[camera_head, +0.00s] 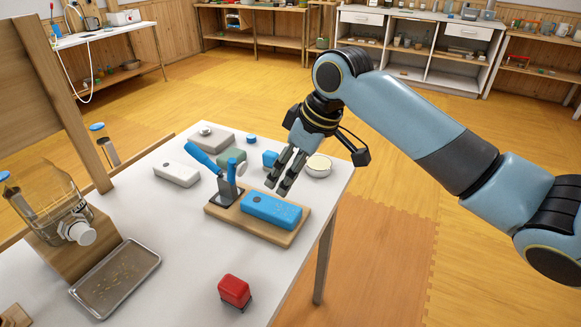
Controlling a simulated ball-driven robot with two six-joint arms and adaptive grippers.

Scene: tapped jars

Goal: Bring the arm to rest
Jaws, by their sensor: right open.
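My right arm comes in from the right, and its gripper (279,183) points down above the table (180,227). The fingers are apart, with nothing seen between them. They show just behind the blue block (270,210) that lies on a wooden board (256,231). A blue-handled clamp (228,178) stands on the left part of that board. Part of a blue cube (269,159) shows behind the fingers, and a round pale dish (319,165) stands to their right. My left gripper is not in view.
A tapped clear jar (52,196) sits on a wooden stand at the left, with a metal tray (116,278) before it. A red block (234,290) is near the front edge. A white block (177,174) lies behind. The floor right of the table is clear.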

